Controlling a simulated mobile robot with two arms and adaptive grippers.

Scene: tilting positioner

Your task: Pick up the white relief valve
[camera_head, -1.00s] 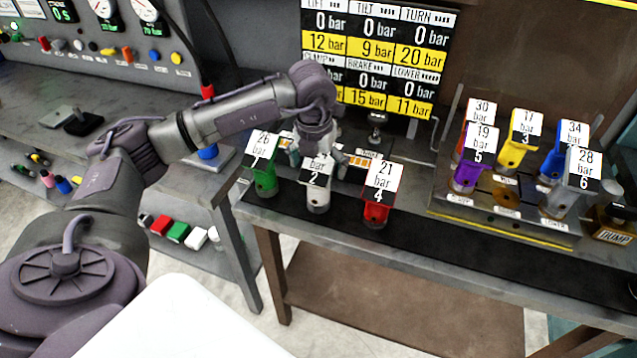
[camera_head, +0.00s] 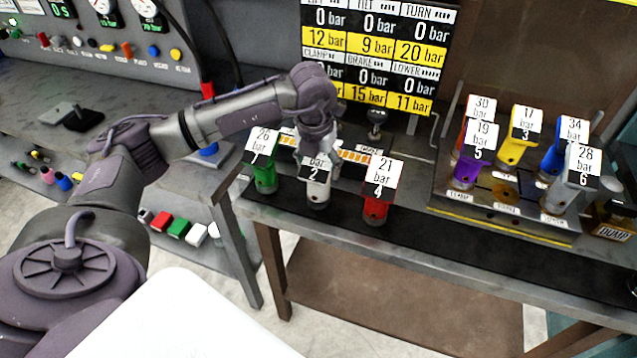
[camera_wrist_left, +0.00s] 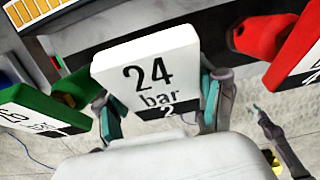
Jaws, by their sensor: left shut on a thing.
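The white relief valve (camera_head: 318,192) stands upright on the black strip at the bench's front, between the green valve (camera_head: 265,178) and the red valve (camera_head: 377,206). I cannot tell any gap between valve and bench.
A raised fixture (camera_head: 520,225) at right holds several valves: purple, yellow, blue, grey and one red-orange. A pressure board (camera_head: 375,60) stands behind. The green and red valves are close on either side of my gripper. A dump box (camera_head: 610,232) is at far right.

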